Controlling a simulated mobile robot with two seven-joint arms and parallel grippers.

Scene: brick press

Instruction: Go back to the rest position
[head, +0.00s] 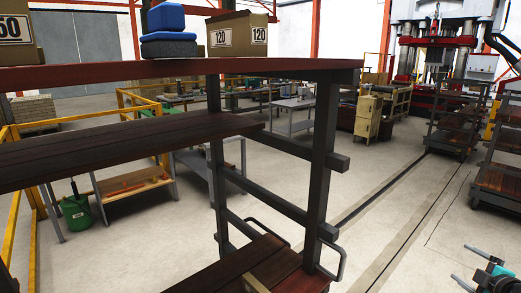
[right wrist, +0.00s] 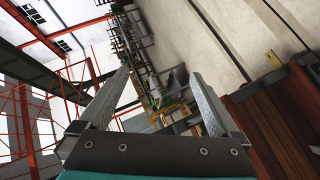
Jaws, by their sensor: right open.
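My right gripper (head: 472,267) shows at the bottom right corner of the head view, over bare floor and clear of the shelf rack. In the right wrist view its two grey fingers (right wrist: 160,82) stand wide apart with nothing between them. My left gripper is in neither view.
A dark shelf rack (head: 325,150) fills the left and middle of the head view. Blue blocks (head: 168,32) and a cardboard box marked 120 (head: 237,36) sit on its top board. Wheeled racks (head: 455,125) stand at the right, before a large press (head: 437,40). The floor between is clear.

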